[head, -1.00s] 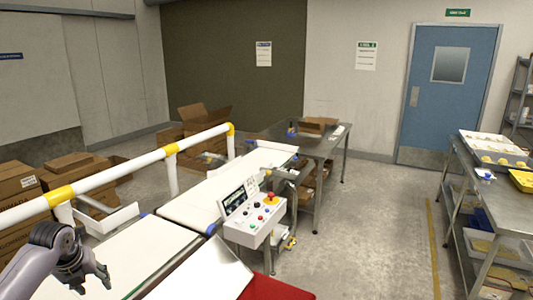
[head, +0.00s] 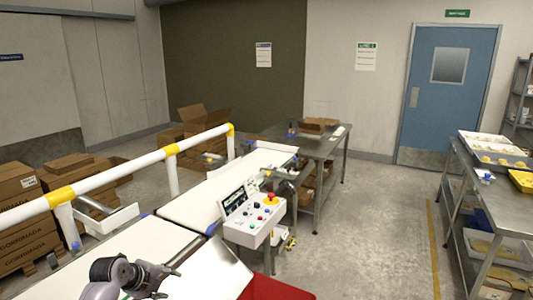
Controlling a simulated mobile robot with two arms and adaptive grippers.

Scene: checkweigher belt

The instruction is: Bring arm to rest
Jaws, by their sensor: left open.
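My left gripper (head: 158,277) is at the bottom left of the head view, over the near white conveyor belt (head: 100,262). It is open, and no object shows between its fingers. It points to the right, toward the sloping metal panel beside the belt. My right gripper is not in view.
A control box (head: 255,222) with buttons and a screen stands right of the belt. A white and yellow rail (head: 120,172) runs along the belt's far side. A red bin (head: 275,288) is at the bottom. Cardboard boxes (head: 20,210) stand at left. Open floor (head: 370,225) lies right.

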